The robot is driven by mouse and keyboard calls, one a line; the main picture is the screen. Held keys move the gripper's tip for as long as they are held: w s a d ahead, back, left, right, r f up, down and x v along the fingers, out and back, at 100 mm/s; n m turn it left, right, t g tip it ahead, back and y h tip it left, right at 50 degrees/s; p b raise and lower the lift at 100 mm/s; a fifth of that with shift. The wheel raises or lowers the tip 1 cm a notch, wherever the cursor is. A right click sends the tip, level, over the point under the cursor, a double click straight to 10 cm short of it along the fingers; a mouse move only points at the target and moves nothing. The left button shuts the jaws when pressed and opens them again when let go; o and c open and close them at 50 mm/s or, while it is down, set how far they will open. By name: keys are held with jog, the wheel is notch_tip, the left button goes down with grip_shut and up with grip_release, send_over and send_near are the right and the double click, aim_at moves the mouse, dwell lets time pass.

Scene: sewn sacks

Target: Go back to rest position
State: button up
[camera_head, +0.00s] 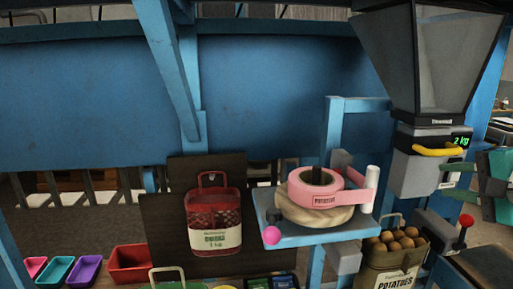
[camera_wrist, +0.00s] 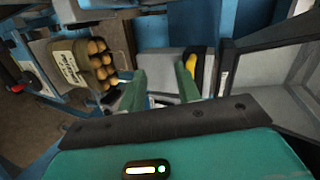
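My gripper is teal-green and shows at the right edge in the head view, beside the weighing machine (camera_head: 415,172) with its yellow handle (camera_head: 437,151). In the wrist view its two fingers stand apart and my gripper (camera_wrist: 161,80) is open, with nothing held between them. The yellow handle (camera_wrist: 192,68) appears beyond the right finger; I cannot tell whether they touch. A sack of potatoes (camera_head: 398,278) stands upright below the machine, and also shows in the wrist view (camera_wrist: 70,68).
A grey hopper (camera_head: 455,65) sits above the machine, its display reading 2 kg. A blue stand (camera_head: 310,238) carries a pink tape roll (camera_head: 330,199). A red net sack (camera_head: 214,218) hangs left of it. A red-knobbed lever (camera_head: 465,221) stands at lower right. Coloured trays (camera_head: 84,270) lie lower left.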

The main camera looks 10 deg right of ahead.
jog(key=a+f+n+g+y, duration=0.1)
jog(key=a+f+n+g, duration=0.2)
jog(key=a+f, duration=0.4)
jog(key=a+f+n+g+y, duration=0.1)
jog(key=a+f+n+g, duration=0.2)
jog(key=a, duration=0.6)
jog(key=s+a+f+n+g+h, duration=0.1)
jog(key=s+a+f+n, duration=0.2)
jog(key=f, duration=0.3)
jog(key=s+a+f+n+g+h, duration=0.1)
jog(key=s+a+f+n+h, duration=0.1)
jog(key=s+a+f+n, duration=0.2)
notch_tip(320, 180, down, 3)
jog(key=a+n, duration=0.2)
jog(key=shift+n+h, duration=0.3)
jog(key=shift+s, duration=0.1)
